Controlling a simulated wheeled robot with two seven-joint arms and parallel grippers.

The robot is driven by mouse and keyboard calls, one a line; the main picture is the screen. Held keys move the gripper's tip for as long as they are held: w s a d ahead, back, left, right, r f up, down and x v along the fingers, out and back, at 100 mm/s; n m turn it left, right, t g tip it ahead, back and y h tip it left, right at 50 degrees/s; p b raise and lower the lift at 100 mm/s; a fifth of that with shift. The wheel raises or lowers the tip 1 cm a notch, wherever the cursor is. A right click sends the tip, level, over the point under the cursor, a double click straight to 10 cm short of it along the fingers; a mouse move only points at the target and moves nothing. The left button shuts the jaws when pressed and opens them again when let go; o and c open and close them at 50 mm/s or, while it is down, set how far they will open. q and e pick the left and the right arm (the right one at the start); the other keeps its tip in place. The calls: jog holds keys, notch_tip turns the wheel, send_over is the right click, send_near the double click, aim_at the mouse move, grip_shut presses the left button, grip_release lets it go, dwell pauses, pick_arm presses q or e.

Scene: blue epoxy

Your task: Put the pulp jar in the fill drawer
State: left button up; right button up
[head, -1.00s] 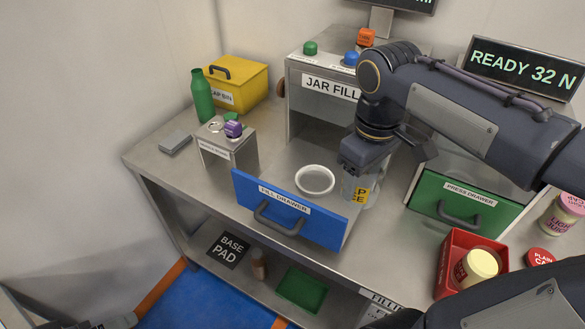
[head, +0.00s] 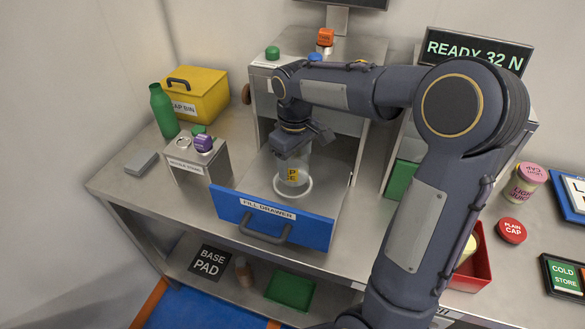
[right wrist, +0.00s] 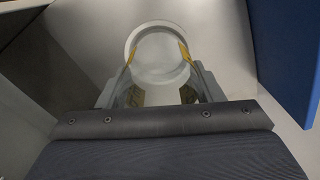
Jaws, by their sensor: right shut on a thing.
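The pulp jar (head: 291,174), clear with a yellow label, is upright over the white ring in the open fill drawer (head: 262,217). My right gripper (head: 292,153) is shut on the jar from above. The right wrist view shows the jar (right wrist: 160,75) between the two fingers (right wrist: 160,92), with the ring around or just below its end. I cannot tell whether the jar's base touches the drawer floor. The drawer has a blue front with a grey handle. My left gripper is not in view.
The jar filler housing (head: 332,85) stands behind the drawer. A small stand (head: 198,160) with a purple-topped item, a green bottle (head: 163,110) and a yellow cap bin (head: 197,93) are at left. A green press drawer (head: 400,180) and a red tray (head: 474,270) are at right.

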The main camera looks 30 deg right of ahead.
aim_at(293, 171)
jog(key=shift+w+f, duration=0.2)
jog(key=shift+f, duration=0.05)
jog(key=shift+w+f, duration=0.2)
jog(key=shift+f, duration=1.6)
jog(key=shift+f, duration=0.2)
jog(key=o, duration=1)
jog(key=shift+c, duration=0.2)
jog(key=shift+r, duration=0.15)
notch_tip(293, 171, up, 12)
